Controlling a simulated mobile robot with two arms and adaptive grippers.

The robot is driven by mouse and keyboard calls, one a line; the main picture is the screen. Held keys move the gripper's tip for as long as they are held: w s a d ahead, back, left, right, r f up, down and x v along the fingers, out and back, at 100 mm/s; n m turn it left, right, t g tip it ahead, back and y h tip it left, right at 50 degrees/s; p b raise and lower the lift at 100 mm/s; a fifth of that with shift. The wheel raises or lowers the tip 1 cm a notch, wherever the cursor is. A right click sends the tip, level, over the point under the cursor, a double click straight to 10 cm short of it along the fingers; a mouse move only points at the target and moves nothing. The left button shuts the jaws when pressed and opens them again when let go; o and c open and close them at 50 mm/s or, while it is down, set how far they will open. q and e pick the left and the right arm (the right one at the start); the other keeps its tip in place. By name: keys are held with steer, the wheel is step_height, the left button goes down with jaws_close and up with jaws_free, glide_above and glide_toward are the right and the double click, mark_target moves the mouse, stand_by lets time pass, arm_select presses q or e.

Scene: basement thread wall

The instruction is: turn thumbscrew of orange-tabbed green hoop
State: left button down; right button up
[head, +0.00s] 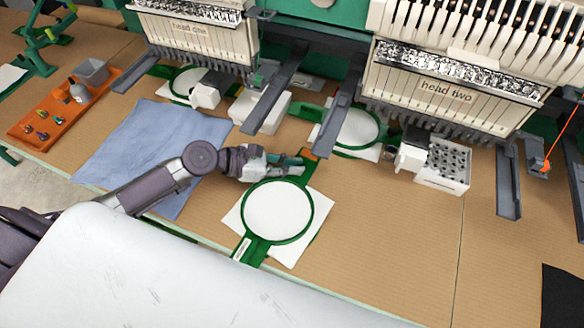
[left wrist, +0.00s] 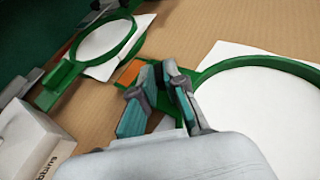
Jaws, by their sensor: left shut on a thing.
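The orange-tabbed green hoop (head: 312,217) lies on the brown table with white fabric stretched in it. Its ring (left wrist: 215,70) also shows in the left wrist view. Its orange tab (head: 311,154) is at the far end and shows just beyond my fingers in the left wrist view (left wrist: 129,72). My left gripper (head: 297,165) reaches in from the left and is shut at the hoop's tab end, beside the ring. The fingers (left wrist: 160,95) cover the thumbscrew there, so its turn angle is hidden. My right gripper is not in view.
Two more green hoops (head: 378,128) (head: 172,84) sit under the stitching heads. Dark grey machine arms (head: 337,115) stand close behind my left gripper. A blue cloth (head: 140,145), an orange tray (head: 50,122) and a white bobbin box (head: 443,165) are around. Table right of the hoop is clear.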

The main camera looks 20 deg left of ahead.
arm_select(q)
steer(key=shift+g, duration=0.4)
stand_by(1.4)
steer(key=c, duration=1.2)
jaws_free()
steer(key=v, duration=1)
steer(key=shift+s+a+f, duration=0.1)
steer(key=shift+s+a, duration=0.15)
steer(key=shift+a, duration=0.2)
steer(key=shift+s+a+r, duration=0.25)
steer(key=shift+a+r, duration=0.05)
steer(key=shift+a, duration=0.15)
